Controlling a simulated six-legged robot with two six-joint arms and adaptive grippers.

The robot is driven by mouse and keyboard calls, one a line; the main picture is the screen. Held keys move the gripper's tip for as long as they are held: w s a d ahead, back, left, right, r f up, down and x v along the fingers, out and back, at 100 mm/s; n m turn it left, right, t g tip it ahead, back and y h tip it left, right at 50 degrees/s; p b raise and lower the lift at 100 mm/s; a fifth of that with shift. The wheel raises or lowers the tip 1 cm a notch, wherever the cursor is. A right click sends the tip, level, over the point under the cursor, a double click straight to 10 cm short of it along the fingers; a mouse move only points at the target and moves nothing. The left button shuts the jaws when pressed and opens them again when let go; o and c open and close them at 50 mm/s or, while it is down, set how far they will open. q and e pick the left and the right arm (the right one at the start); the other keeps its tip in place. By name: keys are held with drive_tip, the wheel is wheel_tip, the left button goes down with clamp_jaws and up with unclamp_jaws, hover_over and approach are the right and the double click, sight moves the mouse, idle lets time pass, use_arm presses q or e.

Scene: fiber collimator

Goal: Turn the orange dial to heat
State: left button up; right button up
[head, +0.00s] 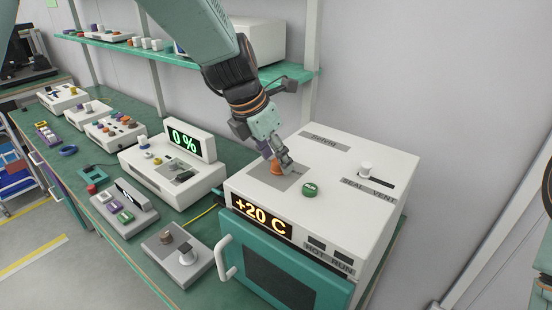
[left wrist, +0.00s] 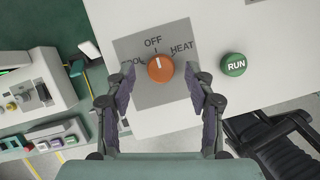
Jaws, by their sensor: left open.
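The orange dial (head: 278,167) is on a grey plate on top of the white oven-like box (head: 363,221). In the left wrist view the dial (left wrist: 161,68) has its white mark pointing up at OFF, with HEAT to its right and a partly hidden label, ending in OL, to its left. My left gripper (head: 281,160) is over the dial. In the left wrist view its fingers (left wrist: 160,82) are spread, one on each side of the dial, with gaps between them and it. My right gripper does not show.
A green RUN button (head: 310,190) stands close to the right of the dial. A white slider knob (head: 366,168) is at SEAL / VENT. The display (head: 262,221) reads +20 C. Other devices, one showing 0 % (head: 185,138), fill the green bench on the left.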

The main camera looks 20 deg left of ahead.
use_arm(q)
drive_tip(key=shift+w+d+f, duration=0.2)
drive_tip(key=shift+d+f, duration=0.05)
drive_tip(key=shift+f, duration=0.1)
drive_tip(key=shift+s+a+r, duration=0.1)
drive_tip(key=shift+s, duration=0.05)
drive_tip(key=shift+c, duration=0.2)
drive_tip(key=c, duration=0.5)
clamp_jaws()
